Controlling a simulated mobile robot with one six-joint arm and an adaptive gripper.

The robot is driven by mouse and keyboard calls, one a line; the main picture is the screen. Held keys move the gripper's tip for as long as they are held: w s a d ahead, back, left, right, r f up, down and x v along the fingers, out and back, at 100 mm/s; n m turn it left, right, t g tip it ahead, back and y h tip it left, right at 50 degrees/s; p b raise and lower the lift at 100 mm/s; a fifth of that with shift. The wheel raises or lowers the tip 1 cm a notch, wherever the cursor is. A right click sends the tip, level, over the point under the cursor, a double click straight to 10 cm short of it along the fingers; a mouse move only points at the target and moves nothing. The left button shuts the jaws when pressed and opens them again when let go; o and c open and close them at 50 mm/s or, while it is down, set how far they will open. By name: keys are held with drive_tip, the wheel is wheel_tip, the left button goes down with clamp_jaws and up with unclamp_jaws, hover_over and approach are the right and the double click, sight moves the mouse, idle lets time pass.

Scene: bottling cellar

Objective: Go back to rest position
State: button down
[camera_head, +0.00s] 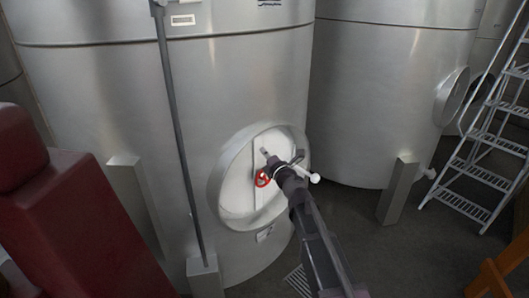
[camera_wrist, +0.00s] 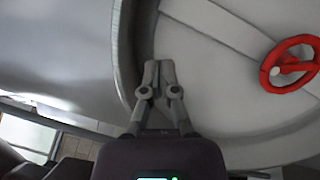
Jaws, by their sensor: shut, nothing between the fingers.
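My gripper (camera_head: 268,155) is at the end of my dark arm, in front of the round hatch of the large metal tank in the head view. In the wrist view my gripper (camera_wrist: 158,76) has its two fingers together with nothing between them. The pale round hatch (camera_head: 238,190) carries a red handwheel (camera_head: 262,179), which lies just beside my gripper. In the wrist view the red handwheel (camera_wrist: 290,66) is to the right of the fingers and apart from them. I cannot tell whether the fingers touch the hatch.
A thin grey post (camera_head: 176,120) stands before the near tank. A dark red object (camera_head: 75,225) fills the lower left.

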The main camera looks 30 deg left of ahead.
idle(0.3)
drive_tip(key=w+d+f+m+t+h, duration=0.1)
drive_tip(key=w+d+m+t+h, duration=0.2)
drive_tip(key=d, duration=0.4)
drive_tip(key=w+d+f+m+h, duration=0.1)
drive_tip(key=w+d+m+h, duration=0.1)
drive_tip(key=d+m+h, duration=0.35)
drive_tip(key=w+d+f+m+t+h, duration=0.25)
drive_tip(key=d+m, duration=0.25)
drive_tip(key=d, duration=0.3)
drive_tip(key=s+d+f+m+g+h, duration=0.1)
drive_tip(key=d+f+m+g+h, duration=0.2)
drive_tip(key=d, duration=0.5)
drive_tip(key=d+f+m+h, duration=0.2)
drive_tip(key=d+m, duration=0.3)
drive_tip(key=d, duration=0.3)
drive_tip(key=s+d+f+m+g+h, duration=0.2)
drive_tip(key=s+d+f+m+g, duration=0.55)
drive_tip(key=s+d, duration=0.4)
drive_tip(key=s+d+f+m+g+y, duration=0.1)
drive_tip(key=s+d+m+g, duration=0.1)
drive_tip(key=s, duration=0.4)
drive_tip(key=s+d+f+m+g+y, duration=0.1)
drive_tip(key=s+d+f+m+g, duration=0.1)
drive_tip(key=s, duration=0.4)
drive_tip(key=shift+s+d+f+m+g, duration=0.15)
drive_tip(key=shift+d+f+m+g, duration=0.25)
drive_tip(key=shift+d+g, duration=0.6)
drive_tip(key=shift+r, duration=0.1)
